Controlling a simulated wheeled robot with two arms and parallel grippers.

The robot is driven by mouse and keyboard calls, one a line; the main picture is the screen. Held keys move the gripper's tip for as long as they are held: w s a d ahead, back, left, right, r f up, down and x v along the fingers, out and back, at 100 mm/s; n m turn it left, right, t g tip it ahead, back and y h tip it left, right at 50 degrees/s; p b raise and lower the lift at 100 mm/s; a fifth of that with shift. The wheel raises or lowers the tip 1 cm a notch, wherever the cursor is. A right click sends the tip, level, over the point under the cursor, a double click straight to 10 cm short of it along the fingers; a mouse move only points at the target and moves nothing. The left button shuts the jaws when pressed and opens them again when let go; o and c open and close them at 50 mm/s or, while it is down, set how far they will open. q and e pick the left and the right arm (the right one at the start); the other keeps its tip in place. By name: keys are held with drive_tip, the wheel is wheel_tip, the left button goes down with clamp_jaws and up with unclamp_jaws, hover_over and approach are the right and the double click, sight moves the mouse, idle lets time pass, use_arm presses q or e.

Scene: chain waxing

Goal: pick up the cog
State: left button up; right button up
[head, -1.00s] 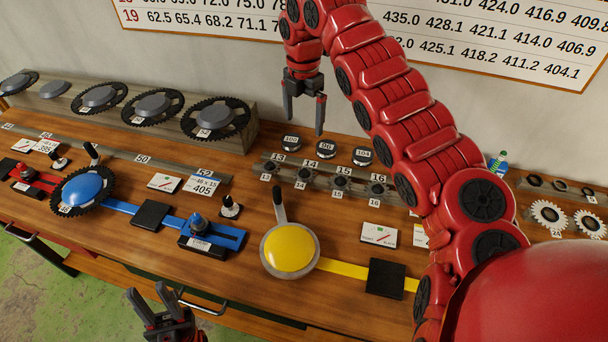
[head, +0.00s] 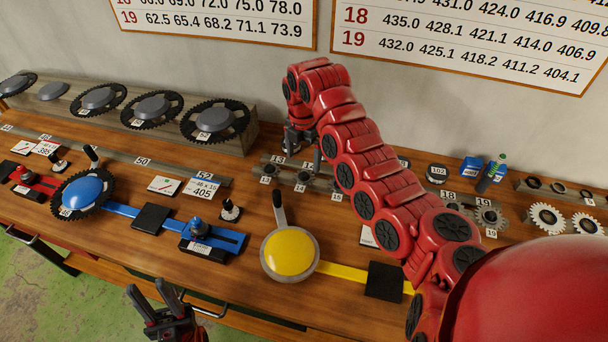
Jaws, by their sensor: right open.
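Small dark cogs sit in a row on a grey rail at the back middle; the ones in sight include a cog (head: 271,168) by label 13, one (head: 303,177) and one (head: 335,184). My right gripper (head: 304,150) is open and empty, its fingers pointing down just above and behind this row. The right arm hides the row's right part. Larger dark cogs (head: 487,214) sit by labels 18 and 19, and white cogs (head: 547,218) stand further right. I cannot tell which cog is meant. My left gripper (head: 150,291) is open and empty at the front edge.
A yellow disc (head: 289,252) with a handle and a yellow bar lies at the front middle. A blue disc (head: 82,193) on a chainring and a blue bar lie left. Large chainrings (head: 215,120) lean on the back-left block. A bottle (head: 492,172) stands at the back right.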

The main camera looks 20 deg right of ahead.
sight(304, 174)
drive_tip(key=shift+f, duration=0.4)
drive_tip(key=shift+f+p, duration=0.2)
drive_tip(key=shift+p, duration=0.25)
wheel_tip(304, 174, down, 4)
drive_tip(key=p, duration=0.3)
drive_tip(key=shift+s+f, duration=0.15)
drive_tip(key=shift+f, duration=0.1)
drive_tip(key=shift+d+f, duration=0.1)
drive_tip(key=shift+f, duration=0.05)
drive_tip(key=shift+f, duration=0.1)
drive_tip(key=c, duration=1.4)
drive_tip(key=shift+o, duration=0.2)
